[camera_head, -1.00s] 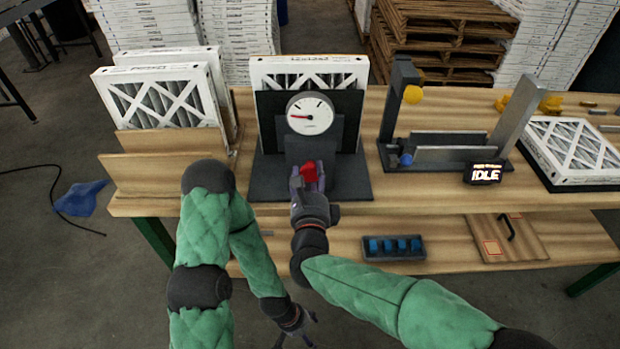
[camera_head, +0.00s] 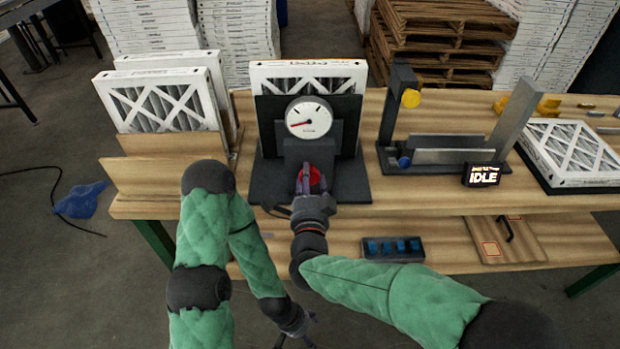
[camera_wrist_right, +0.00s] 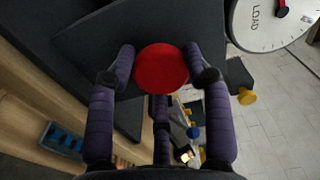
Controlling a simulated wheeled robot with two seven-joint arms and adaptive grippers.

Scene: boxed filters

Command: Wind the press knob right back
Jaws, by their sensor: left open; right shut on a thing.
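The red press knob (camera_head: 312,179) sits on the front of the dark press (camera_head: 345,140), below its round white gauge (camera_head: 309,118). The gauge's red needle points left and slightly down. My right gripper (camera_head: 309,183) is shut on the knob. In the right wrist view the red knob (camera_wrist_right: 162,68) lies between the purple fingers of my right gripper (camera_wrist_right: 165,75). A filter in a white frame (camera_head: 310,78) stands upright in the press behind the gauge. My left gripper (camera_head: 303,335) hangs low in front of the table, open and empty.
A wooden rack (camera_head: 165,165) with upright filters stands at the left. A dark fixture (camera_head: 440,152) with a sign reading IDLE (camera_head: 482,175) is to the right. A filter (camera_head: 575,150) lies flat at far right. A tray of blue pieces (camera_head: 392,249) is on the lower shelf.

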